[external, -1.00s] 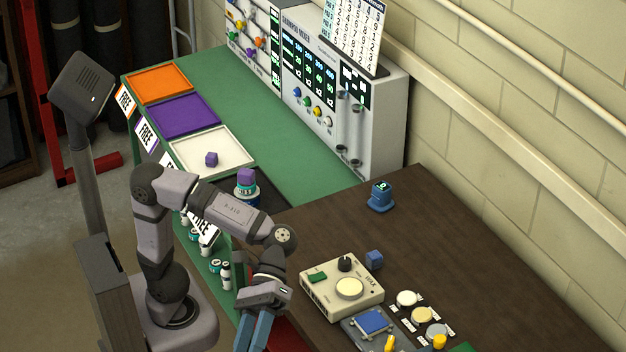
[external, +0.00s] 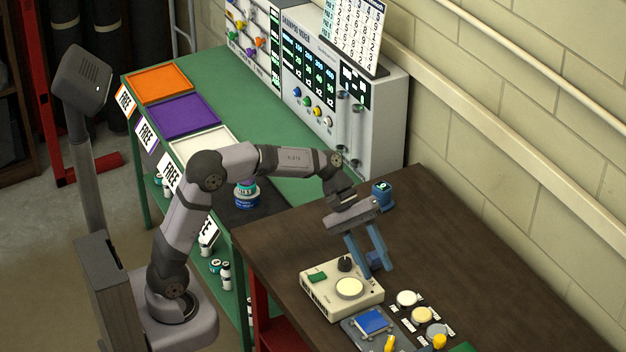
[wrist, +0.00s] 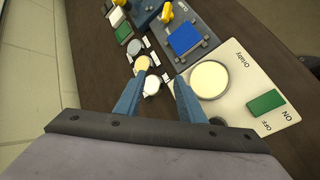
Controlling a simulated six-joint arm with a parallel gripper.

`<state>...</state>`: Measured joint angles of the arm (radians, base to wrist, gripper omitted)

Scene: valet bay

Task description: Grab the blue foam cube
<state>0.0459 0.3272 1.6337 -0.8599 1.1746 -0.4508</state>
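My gripper (external: 377,272) is open above the tabletop and points down.
A grey device with a blue pad (external: 371,321) and several round buttons (external: 422,314) are nearby. A blue device (external: 382,194) stands behind.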

